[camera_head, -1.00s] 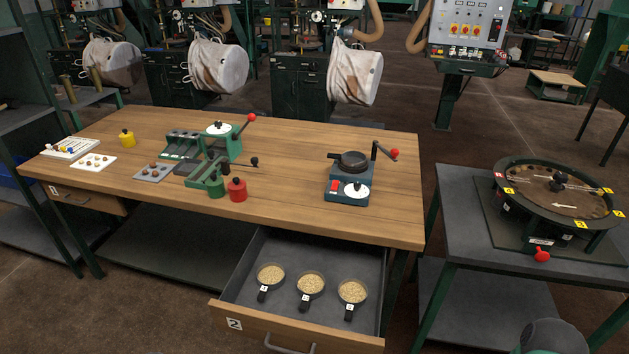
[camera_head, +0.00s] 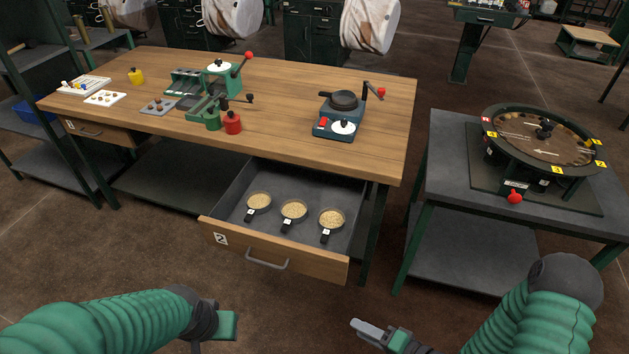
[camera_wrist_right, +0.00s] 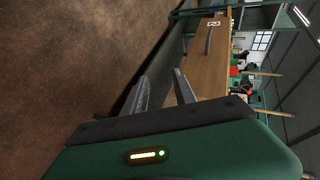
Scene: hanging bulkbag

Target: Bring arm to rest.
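My right gripper (camera_head: 370,330) is at the bottom of the head view, over the floor in front of the bench and apart from everything. In the right wrist view my right gripper (camera_wrist_right: 160,82) has its two fingers apart with nothing between them. My left gripper (camera_head: 226,324) is at the bottom, left of the right one, also over the floor. Only its green body shows well, and its fingers are hard to make out. Both green sleeved arms come in from the bottom edge.
The wooden bench (camera_head: 280,130) stands ahead with its drawer (camera_head: 283,246) pulled out toward me. Several-sized items aside, three pans of grain (camera_head: 294,211) lie in the drawer. A grey table (camera_head: 455,155) with a round dial device (camera_head: 540,140) stands at right. Floor before the drawer is clear.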

